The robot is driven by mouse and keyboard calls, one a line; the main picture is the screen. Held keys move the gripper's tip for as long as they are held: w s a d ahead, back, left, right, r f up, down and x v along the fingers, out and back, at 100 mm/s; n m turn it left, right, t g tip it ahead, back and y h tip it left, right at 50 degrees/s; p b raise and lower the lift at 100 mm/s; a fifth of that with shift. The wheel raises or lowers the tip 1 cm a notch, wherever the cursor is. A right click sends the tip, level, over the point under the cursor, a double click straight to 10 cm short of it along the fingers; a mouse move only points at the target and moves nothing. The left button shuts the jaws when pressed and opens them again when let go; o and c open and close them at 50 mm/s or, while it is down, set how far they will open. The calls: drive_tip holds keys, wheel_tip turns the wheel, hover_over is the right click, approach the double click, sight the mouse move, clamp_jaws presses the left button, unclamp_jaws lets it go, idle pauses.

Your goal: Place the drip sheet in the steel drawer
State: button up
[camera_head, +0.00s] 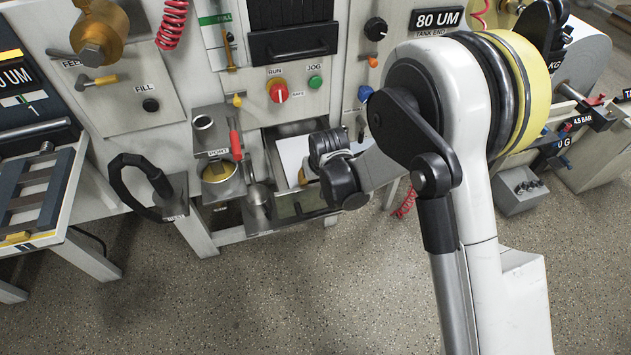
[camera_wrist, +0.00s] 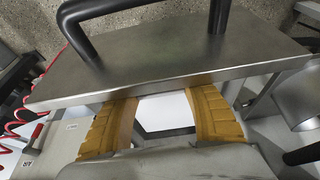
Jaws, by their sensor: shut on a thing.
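The steel drawer (camera_head: 284,203) stands open under the red-knob panel. In the wrist view its steel front (camera_wrist: 185,52), with a black bar handle, fills the upper part. The white drip sheet (camera_head: 291,153) shows in the drawer opening, partly hidden by my wrist. In the wrist view a white patch of the sheet (camera_wrist: 165,108) shows between my yellow-brown fingers. My gripper (camera_head: 303,178) is at the drawer, fingers pointing towards its front.
A black loop handle (camera_head: 140,180) juts out farther left. A grey box (camera_head: 521,190) is at right. The floor in front is clear.

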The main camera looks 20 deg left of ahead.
drive_tip(key=shift+f, duration=0.2)
drive_tip(key=o, duration=1.2)
drive_tip(key=shift+c, duration=0.2)
drive_tip(key=shift+r, duration=0.1)
drive_tip(key=shift+r, duration=0.35)
drive_tip(key=p+v, duration=0.4)
drive_tip(key=v, duration=0.7)
drive_tip(key=shift+s+d+r+p, duration=0.1)
drive_tip(key=shift+r+p, duration=0.2)
drive_tip(key=shift+p, duration=0.05)
